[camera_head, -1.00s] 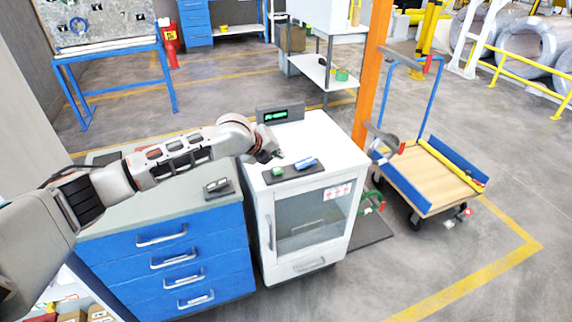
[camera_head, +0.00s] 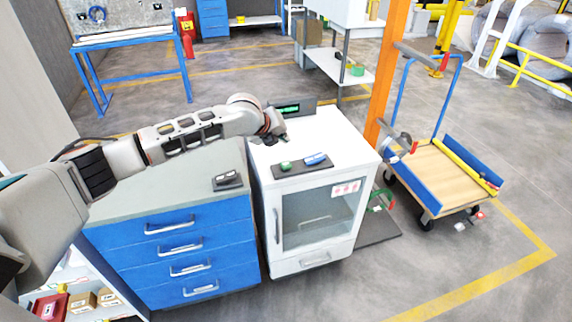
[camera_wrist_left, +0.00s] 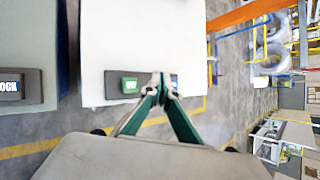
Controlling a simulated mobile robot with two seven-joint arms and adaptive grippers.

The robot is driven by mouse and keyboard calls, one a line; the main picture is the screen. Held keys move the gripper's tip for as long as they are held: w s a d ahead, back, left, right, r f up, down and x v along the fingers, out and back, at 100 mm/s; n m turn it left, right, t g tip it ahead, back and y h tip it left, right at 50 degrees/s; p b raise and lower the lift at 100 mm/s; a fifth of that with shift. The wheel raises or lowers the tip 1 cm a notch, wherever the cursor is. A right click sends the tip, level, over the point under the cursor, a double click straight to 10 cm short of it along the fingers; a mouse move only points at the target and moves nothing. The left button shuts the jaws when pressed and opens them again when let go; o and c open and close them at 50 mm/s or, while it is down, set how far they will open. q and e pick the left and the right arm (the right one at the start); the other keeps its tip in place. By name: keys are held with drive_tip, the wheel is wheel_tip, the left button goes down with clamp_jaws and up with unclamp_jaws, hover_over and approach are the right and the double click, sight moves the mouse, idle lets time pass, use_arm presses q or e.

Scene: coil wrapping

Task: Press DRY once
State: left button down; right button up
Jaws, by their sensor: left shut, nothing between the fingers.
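The green DRY button (camera_head: 286,166) sits on a dark panel (camera_head: 299,169) on top of the white cabinet (camera_head: 346,147). A blue button (camera_head: 315,159) is to its right on the same panel. My left gripper (camera_head: 283,138) is shut and empty, above the cabinet top behind the DRY button in the head view. In the left wrist view the DRY button (camera_wrist_left: 130,85) shows clear, just left of the shut fingertips (camera_wrist_left: 160,88). The fingertips mostly hide the blue button (camera_wrist_left: 174,81) there. My right gripper is not in view.
A dark display (camera_head: 285,110) with green digits stands at the cabinet's back. A blue drawer unit (camera_head: 172,250) adjoins on the left, with a small dark control panel (camera_head: 228,180) on top. An orange post (camera_head: 389,62) and a cart (camera_head: 445,178) stand to the right.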

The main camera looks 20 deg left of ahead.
use_arm(q)
drive_tip(key=b, duration=0.5)
hover_over(285, 165)
wheel_tip(285, 165, down, 6)
drive_tip(key=shift+a, duration=0.1)
drive_tip(key=shift+f+b, duration=0.3)
drive_tip(key=shift+f, duration=0.4)
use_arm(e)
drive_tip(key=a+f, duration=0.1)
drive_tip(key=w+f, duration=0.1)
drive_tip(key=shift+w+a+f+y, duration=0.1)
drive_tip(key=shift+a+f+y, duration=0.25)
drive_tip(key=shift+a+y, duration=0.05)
use_arm(q)
drive_tip(key=shift+f, duration=0.4)
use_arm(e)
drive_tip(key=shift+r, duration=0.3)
use_arm(q)
drive_tip(key=shift+f, duration=0.15)
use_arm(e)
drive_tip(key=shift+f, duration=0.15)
